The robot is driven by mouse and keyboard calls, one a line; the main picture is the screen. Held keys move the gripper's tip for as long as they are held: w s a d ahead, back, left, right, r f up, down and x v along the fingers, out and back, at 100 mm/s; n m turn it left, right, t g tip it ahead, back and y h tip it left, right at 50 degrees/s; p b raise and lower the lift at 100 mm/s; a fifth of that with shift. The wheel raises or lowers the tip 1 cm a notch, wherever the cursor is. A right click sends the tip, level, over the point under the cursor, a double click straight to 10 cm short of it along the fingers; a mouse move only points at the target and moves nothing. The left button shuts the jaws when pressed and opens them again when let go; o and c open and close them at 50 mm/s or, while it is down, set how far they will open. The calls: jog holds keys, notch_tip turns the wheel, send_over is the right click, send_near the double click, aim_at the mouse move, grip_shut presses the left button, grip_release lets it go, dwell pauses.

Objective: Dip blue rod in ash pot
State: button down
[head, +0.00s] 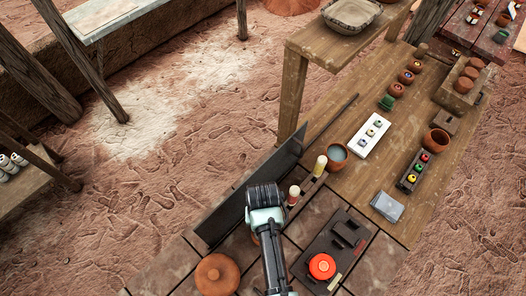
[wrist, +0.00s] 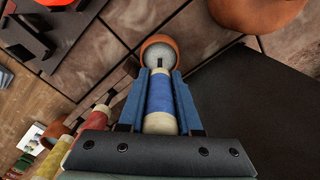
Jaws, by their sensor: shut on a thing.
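My gripper (wrist: 160,78) is shut on the blue rod (wrist: 163,97), which has a wide blue band and pale ends. In the wrist view the rod points away from me, with its narrow dark tip over the ash pot (wrist: 160,36). This is a small orange-rimmed pot with grey contents. The tip overlaps the grey; I cannot tell whether it touches. In the head view my arm hides the rod and the fingers, and only a sliver of the pot (head: 255,239) shows beside the arm.
A red-banded rod (head: 293,196) and a yellow-banded rod (head: 320,166) stand upright nearby. A dark upright panel (head: 240,197) borders the left. A round terracotta pot (head: 217,274) sits in front, and a black plate with a red disc (head: 322,266) lies right of my arm.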

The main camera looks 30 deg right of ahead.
jog(key=shift+r+p, duration=3.7)
jog(key=shift+r, duration=0.15)
jog(key=shift+r+p, duration=0.35)
jog(key=shift+r, duration=0.6)
